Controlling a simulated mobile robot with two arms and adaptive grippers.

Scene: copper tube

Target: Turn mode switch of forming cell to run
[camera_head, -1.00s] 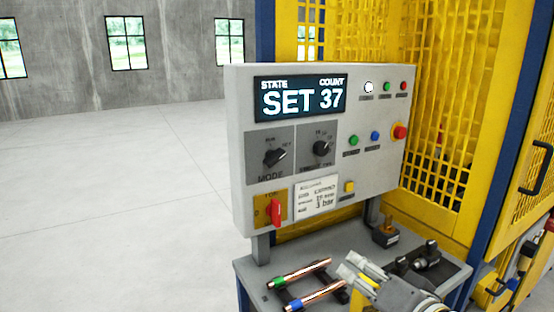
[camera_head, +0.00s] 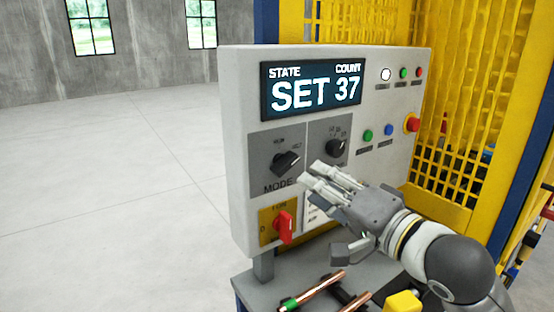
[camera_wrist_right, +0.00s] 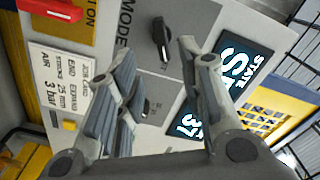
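The black mode switch knob (camera_head: 287,163) is on a grey plate marked MODE, on the white panel of the forming cell (camera_head: 240,150). Its pointer faces right, toward the SET mark, and the display (camera_head: 311,92) reads SET 37. My right gripper (camera_head: 311,173) is open and empty in front of the panel, its fingertips just right of the knob. In the right wrist view the mode knob (camera_wrist_right: 161,40) appears between the spread fingertips (camera_wrist_right: 158,54), and I see no contact. My left gripper is not in view.
A second black knob (camera_head: 336,147) sits close to the right gripper. A red rotary switch (camera_head: 284,227) is below the mode plate. A red stop button (camera_head: 412,124) and small coloured buttons are to the right. A copper tube with a green band (camera_head: 311,292) lies on the shelf below.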

